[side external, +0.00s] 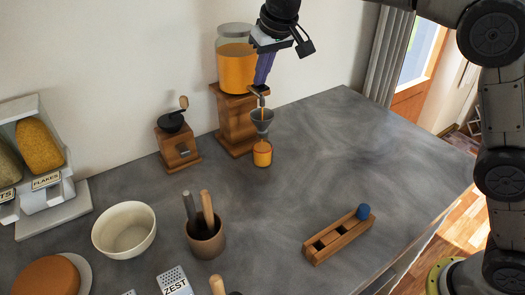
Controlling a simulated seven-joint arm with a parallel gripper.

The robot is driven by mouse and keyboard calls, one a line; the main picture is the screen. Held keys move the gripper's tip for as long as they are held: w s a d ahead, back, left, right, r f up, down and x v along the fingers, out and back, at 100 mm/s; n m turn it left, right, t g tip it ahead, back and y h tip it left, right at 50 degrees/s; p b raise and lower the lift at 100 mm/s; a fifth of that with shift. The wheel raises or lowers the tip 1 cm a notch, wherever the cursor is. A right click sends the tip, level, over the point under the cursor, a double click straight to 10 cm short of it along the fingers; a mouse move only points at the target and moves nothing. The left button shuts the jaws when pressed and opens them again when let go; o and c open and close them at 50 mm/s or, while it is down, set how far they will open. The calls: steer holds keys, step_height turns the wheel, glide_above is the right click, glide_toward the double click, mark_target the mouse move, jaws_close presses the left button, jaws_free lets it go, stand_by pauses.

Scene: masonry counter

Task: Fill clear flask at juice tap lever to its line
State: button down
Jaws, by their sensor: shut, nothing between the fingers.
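A juice dispenser (236,66), a clear jar of orange juice, stands on a wooden stand (236,120) against the wall. Its small tap is at the stand's upper front, partly hidden by my gripper. Under the funnel, the clear flask (262,156) stands upright on the counter, with orange juice inside. Its fill line is too small to make out. My gripper (262,84) is shut and empty, pointing down, with its purple fingertips at the tap lever; contact is hard to tell.
A wooden grinder (178,152) stands left of the stand. A white bowl (124,230), a utensil cup (206,236) and a grater (174,281) are nearer the front. A wooden block with a blue ball (364,212) lies at right.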

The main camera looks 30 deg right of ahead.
steer(key=shift+r, duration=2.5)
steer(key=s+d+r+m+t, duration=0.1)
steer(key=s+d+r+t, duration=0.1)
steer(key=s+d+r, duration=0.9)
steer(key=s+d+f, duration=0.1)
steer(key=s+f, duration=0.1)
steer(key=s, duration=0.5)
steer(key=s+d+f, duration=0.1)
steer(key=s+f, duration=0.2)
steer(key=s, duration=0.4)
steer(key=s+d+f+n+g, duration=0.1)
steer(key=s+f, duration=1.2)
steer(key=f, duration=0.4)
steer(key=shift+f, duration=0.3)
